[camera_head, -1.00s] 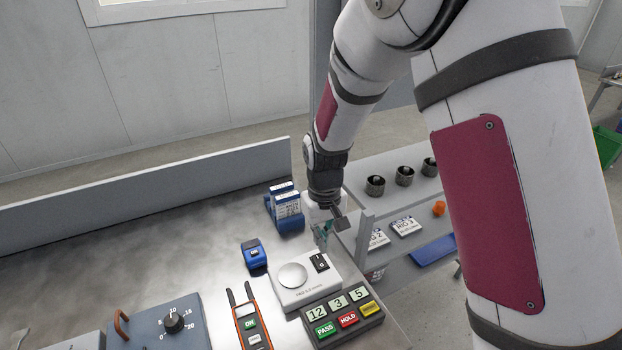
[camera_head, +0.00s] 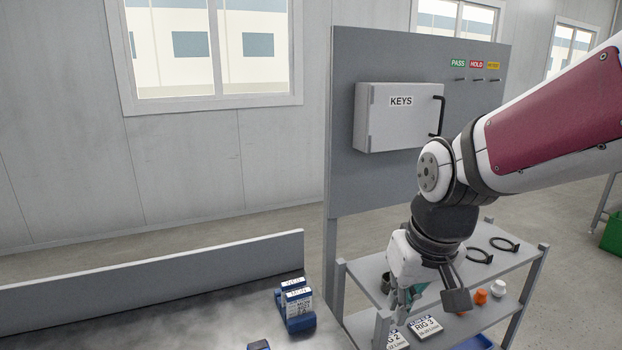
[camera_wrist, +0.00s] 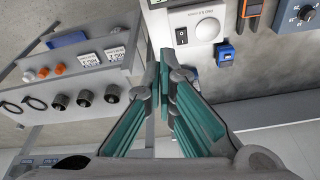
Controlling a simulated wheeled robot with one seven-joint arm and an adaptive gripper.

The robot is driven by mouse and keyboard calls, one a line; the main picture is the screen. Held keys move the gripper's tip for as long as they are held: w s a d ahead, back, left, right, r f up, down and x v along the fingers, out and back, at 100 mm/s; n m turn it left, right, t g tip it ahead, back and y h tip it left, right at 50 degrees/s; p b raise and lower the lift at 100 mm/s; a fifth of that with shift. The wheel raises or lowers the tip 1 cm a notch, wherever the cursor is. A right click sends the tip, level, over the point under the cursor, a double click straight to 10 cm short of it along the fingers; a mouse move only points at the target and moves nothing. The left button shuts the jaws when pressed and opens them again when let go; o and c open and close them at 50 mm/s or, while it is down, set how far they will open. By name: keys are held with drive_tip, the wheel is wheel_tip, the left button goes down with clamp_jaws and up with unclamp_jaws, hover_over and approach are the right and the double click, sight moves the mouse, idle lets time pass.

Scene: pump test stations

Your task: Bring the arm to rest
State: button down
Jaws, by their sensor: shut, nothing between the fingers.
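My gripper (camera_head: 408,302) hangs pointing down at the front left of the grey shelf rack in the head view. My arm reaches in from the right, bent at the elbow. In the wrist view the teal finger pads of my gripper (camera_wrist: 165,72) come together at the tips, with nothing held between them. The fingers hang over the gap between bench and rack, apart from the things around them.
The grey rack (camera_wrist: 85,85) carries black rings, RIG cards (camera_head: 427,327) and orange caps (camera_head: 481,296). A KEYS cabinet (camera_head: 400,115) hangs on the grey panel behind. Blue card holders (camera_head: 297,310) stand on the metal bench (camera_head: 200,325).

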drive_tip(key=s+d+r+m+t, duration=0.1)
drive_tip(key=s+d+r, duration=0.1)
drive_tip(key=s, duration=0.4)
drive_tip(key=s+d+r+m+t, duration=0.1)
drive_tip(key=s+d+r, duration=0.2)
drive_tip(key=s, duration=0.4)
drive_tip(key=shift+s+d+r+h, duration=0.2)
drive_tip(key=shift+s+r+h, duration=0.1)
drive_tip(key=shift+r+h, duration=0.15)
